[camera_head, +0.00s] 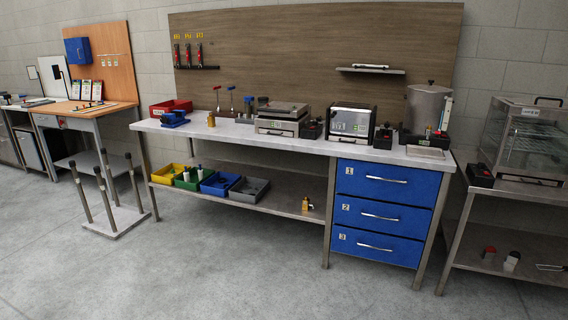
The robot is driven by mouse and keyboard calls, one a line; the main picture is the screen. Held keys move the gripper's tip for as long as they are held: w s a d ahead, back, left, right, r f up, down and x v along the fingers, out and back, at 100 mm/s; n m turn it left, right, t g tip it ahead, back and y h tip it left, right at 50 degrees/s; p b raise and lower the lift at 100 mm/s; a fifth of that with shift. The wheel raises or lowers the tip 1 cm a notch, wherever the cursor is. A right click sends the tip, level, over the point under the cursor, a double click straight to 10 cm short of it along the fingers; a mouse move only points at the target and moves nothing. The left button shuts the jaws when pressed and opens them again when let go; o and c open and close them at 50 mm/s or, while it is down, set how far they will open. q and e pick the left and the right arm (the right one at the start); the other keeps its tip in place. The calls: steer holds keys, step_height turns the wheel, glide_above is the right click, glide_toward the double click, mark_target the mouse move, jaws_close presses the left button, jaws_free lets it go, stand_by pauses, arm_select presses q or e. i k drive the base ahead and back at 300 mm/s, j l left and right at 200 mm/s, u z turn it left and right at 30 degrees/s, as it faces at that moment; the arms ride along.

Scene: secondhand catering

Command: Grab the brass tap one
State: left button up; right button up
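Two small brass-coloured items show in the head view. One brass item (305,203) stands on the lower shelf of the long workbench, left of the blue drawers, with a small dark part at its right side. The other brass item (211,121) stands upright on the worktop, towards the left. Both are too small to tell for certain which is a tap. Neither of my grippers is in view.
The workbench top (165,133) holds scales, a metal urn (424,108) and other appliances. Yellow, green, blue and grey bins (250,190) line the shelf's left. An upturned stool (115,218) stands left, a glass-sided cabinet (528,140) right. The floor in front is clear.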

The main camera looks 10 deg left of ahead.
mark_target(211, 121)
steer(key=i+j+u, duration=0.35)
steer(key=i, duration=0.5)
steer(key=i+u, duration=0.4)
steer(key=i, duration=0.5)
steer(key=i+l+u, duration=0.35)
steer(key=i, duration=0.5)
steer(key=i+j, duration=0.1)
steer(key=i, duration=0.35)
steer(key=i+j+z, duration=0.1)
steer(key=i, duration=0.3)
steer(key=i+j, duration=0.15)
steer(key=i, duration=0.3)
steer(key=i+j+z, duration=0.1)
steer(key=i, duration=0.3)
